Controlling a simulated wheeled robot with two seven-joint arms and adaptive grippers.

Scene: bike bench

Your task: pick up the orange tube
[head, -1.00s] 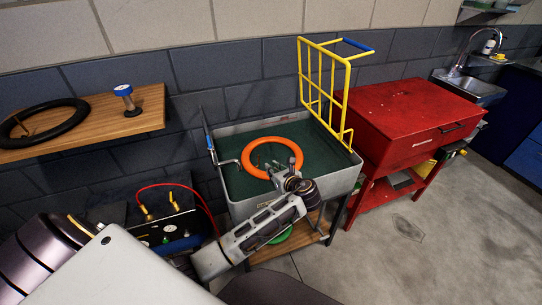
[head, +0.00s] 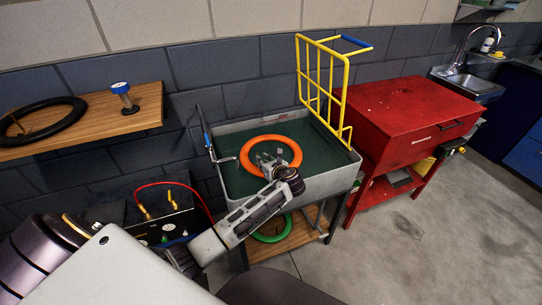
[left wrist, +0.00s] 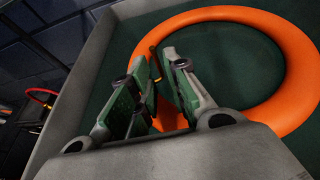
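The orange tube (head: 285,141) is a ring lying in the grey bin with a dark green floor (head: 237,180). It also shows large in the left wrist view (left wrist: 297,60). My left gripper (head: 266,158) is over the near left part of the ring. In the left wrist view its two green-padded fingers (left wrist: 156,75) stand apart, with a little orange showing between them. I cannot tell how far above the tube they are. The gripper hides part of the ring. My right gripper is not in view.
A yellow wire rack (head: 325,85) rises at the bin's back right. A red cabinet (head: 405,115) stands to the right. A green ring (head: 272,232) lies on the wooden shelf below the bin. A black tyre (head: 42,122) lies on the wooden wall shelf at left.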

